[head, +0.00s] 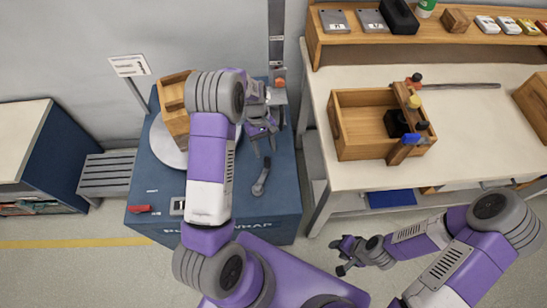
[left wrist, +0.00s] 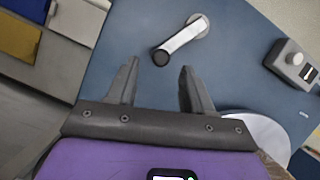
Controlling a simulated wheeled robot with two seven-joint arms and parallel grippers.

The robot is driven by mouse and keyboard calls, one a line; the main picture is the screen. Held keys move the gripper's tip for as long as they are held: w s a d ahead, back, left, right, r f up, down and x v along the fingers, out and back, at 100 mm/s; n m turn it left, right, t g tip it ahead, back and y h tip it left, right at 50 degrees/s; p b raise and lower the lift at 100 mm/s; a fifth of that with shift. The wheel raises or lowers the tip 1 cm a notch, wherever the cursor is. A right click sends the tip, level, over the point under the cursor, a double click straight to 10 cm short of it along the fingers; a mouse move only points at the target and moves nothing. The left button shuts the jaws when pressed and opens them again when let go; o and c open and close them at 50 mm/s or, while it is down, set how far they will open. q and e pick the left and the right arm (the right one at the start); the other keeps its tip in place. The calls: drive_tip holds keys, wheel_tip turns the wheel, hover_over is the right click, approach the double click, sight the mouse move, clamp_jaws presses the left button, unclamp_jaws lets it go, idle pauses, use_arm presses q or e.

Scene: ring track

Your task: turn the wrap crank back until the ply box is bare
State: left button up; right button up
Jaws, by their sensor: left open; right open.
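The wrap crank (head: 262,177) lies on the blue top of the wrap machine (head: 285,190), a grey arm with a dark knob at one end. In the left wrist view the crank (left wrist: 185,36) points its knob toward my fingers. The ply box (head: 174,92) sits on a round grey turntable (head: 164,148); my left arm hides part of it, and I cannot tell whether film covers it. My left gripper (head: 264,150) is open and empty; its fingertips (left wrist: 160,66) straddle the view of the knob, apparently without touching it. My right gripper (head: 342,256) is open and empty, low over the floor.
A workbench (head: 450,130) stands right, holding an open wooden crate (head: 360,152); a shelf (head: 450,32) behind carries small items. A mast (head: 277,45) rises behind the machine. A red part (head: 140,209) lies on its front left. A slatted grey stand (head: 105,175) is left.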

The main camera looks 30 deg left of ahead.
sight(268, 167)
use_arm(q)
drive_tip(key=b+x, duration=0.2)
drive_tip(key=x, duration=0.6)
drive_tip(key=shift+f, duration=0.15)
use_arm(e)
wheel_tip(268, 167, down, 3)
drive_tip(key=shift+f, duration=0.1)
use_arm(q)
clamp_jaws()
drive_tip(key=shift+a, duration=0.1)
